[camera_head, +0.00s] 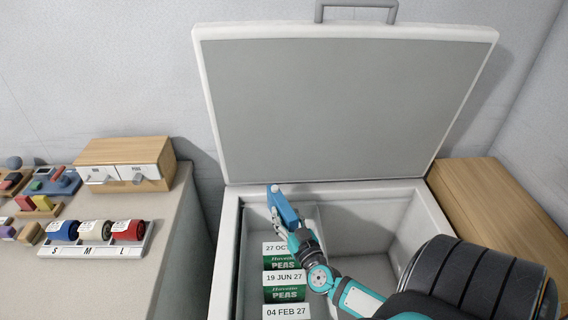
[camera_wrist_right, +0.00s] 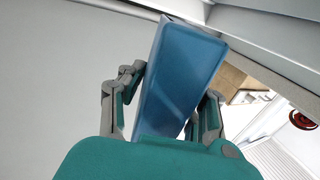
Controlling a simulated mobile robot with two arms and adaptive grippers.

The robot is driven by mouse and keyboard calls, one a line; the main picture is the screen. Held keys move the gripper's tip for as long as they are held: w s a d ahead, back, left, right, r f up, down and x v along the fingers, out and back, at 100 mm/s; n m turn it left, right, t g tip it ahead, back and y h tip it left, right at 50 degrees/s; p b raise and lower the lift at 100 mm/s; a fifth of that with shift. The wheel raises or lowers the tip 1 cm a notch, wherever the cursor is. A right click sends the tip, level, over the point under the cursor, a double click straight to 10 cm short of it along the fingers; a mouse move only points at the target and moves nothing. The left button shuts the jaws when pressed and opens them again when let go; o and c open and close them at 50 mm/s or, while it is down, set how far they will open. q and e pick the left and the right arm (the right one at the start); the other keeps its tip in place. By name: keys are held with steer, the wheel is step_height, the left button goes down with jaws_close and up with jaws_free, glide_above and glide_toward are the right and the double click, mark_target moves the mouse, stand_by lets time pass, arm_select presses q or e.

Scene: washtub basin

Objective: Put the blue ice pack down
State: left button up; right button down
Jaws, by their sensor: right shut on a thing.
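The blue ice pack (camera_head: 284,208) is a flat blue slab, held tilted above the back left part of the open chest freezer (camera_head: 230,225). My right gripper (camera_head: 277,222) is shut on it. In the right wrist view the ice pack (camera_wrist_right: 182,80) stands between the two fingers of my right gripper (camera_wrist_right: 168,105), with its far end sticking out beyond them. Below and in front of it, green and white pea boxes (camera_head: 285,293) stand in a row in the freezer's left compartment. My left gripper is not in view.
The freezer lid (camera_head: 340,110) stands open at the back. The right compartment (camera_head: 365,235) looks empty where it shows; my arm hides part. A counter (camera_head: 110,270) at left holds coloured rolls on a white S-M-L tray (camera_head: 95,248) and a wooden drawer box (camera_head: 125,152). A wooden surface (camera_head: 500,200) lies right.

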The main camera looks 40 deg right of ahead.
steer(key=shift+w+d, duration=0.45)
steer(key=shift+w, duration=0.15)
steer(key=f, duration=0.1)
steer(key=f+b, duration=0.1)
steer(key=w+f, duration=0.1)
steer(key=shift+d+b, duration=0.3)
steer(key=shift+d, duration=0.05)
steer(key=shift+f, duration=0.3)
steer(key=shift+f+b, duration=0.3)
steer(key=shift+f, duration=0.2)
steer(key=c, duration=0.9)
jaws_free()
steer(key=shift+s, duration=0.1)
